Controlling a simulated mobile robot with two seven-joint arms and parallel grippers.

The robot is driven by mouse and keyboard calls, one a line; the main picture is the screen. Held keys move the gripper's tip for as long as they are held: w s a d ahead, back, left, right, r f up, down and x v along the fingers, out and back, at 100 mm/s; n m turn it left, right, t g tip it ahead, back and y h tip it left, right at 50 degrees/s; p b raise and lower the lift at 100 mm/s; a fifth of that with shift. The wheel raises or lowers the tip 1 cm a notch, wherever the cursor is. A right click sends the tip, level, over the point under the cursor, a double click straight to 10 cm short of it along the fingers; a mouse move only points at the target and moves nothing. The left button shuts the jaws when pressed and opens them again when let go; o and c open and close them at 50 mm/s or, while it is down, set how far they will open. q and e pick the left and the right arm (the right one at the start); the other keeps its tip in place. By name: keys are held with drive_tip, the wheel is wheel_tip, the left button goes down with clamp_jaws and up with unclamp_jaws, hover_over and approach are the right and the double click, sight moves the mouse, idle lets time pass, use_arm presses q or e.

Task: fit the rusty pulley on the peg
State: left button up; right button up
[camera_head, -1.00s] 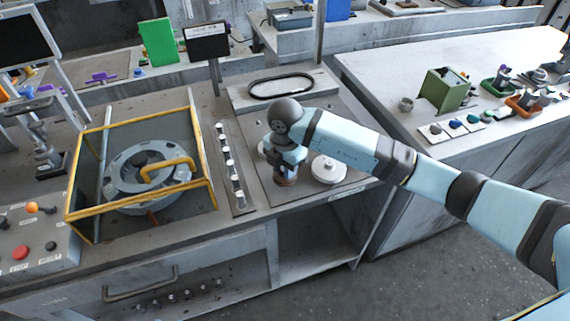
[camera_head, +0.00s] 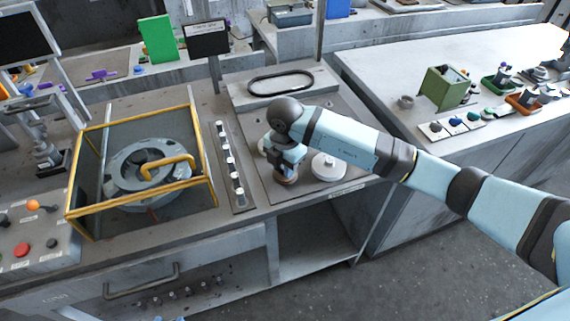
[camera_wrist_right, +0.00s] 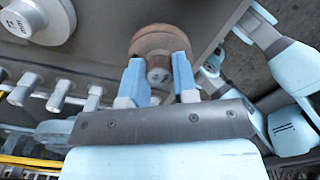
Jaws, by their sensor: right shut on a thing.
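The rusty pulley (camera_wrist_right: 150,42) is a brown round disc, between and just beyond the fingertips of my right gripper (camera_wrist_right: 161,80) in the right wrist view. A grey round peg end (camera_wrist_right: 159,76) with small markings shows between the fingers, in front of the pulley. The pulley appears to be around this peg; how far down it sits is hidden. In the head view my right gripper (camera_head: 287,165) points down over the grey plate (camera_head: 262,183), shut on the pulley (camera_head: 287,179). My left gripper is not in view.
A row of studs (camera_head: 231,165) and a yellow-framed guard (camera_head: 118,122) lie left. A black belt (camera_head: 280,83) lies behind. The bench front edge is close.

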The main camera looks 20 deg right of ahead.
drive_tip(key=shift+f, duration=0.3)
drive_tip(key=shift+f, duration=0.2)
idle(0.5)
drive_tip(key=shift+f+b, duration=0.15)
drive_tip(key=shift+b, duration=0.2)
drive_tip(key=shift+f, duration=0.4)
drive_tip(key=o, duration=1)
